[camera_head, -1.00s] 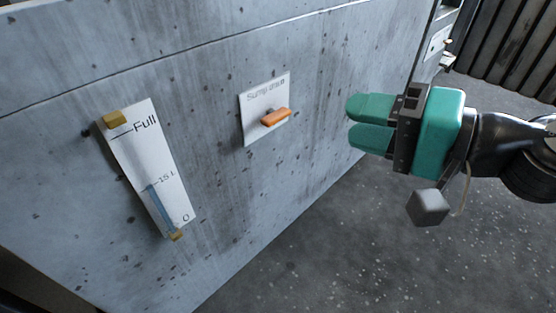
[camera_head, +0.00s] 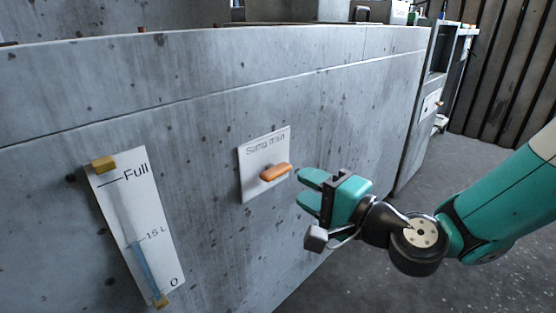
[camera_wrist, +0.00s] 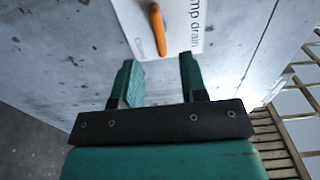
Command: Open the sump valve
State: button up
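The sump valve is an orange handle (camera_head: 275,172) on a white plate (camera_head: 252,184) marked "Sump drain", fixed to the grey wall. The handle lies nearly level in the head view. My gripper (camera_head: 300,189) is open and empty, just right of the handle and apart from it. In the wrist view the handle (camera_wrist: 158,30) shows ahead of the gap between the two green fingers (camera_wrist: 160,72), nearer the left one.
A level gauge (camera_head: 140,235) marked Full, 15 L and 0 is on the wall at left; its blue column stands near 15 L. The grey wall (camera_head: 80,115) fills the left and middle. Open floor (camera_head: 410,185) lies to the right, with a slatted panel (camera_head: 510,70) at the back.

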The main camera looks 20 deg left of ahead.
aim_at(281, 174)
jog(key=x, duration=0.8)
jog(key=shift+p, duration=0.3)
grip_shut()
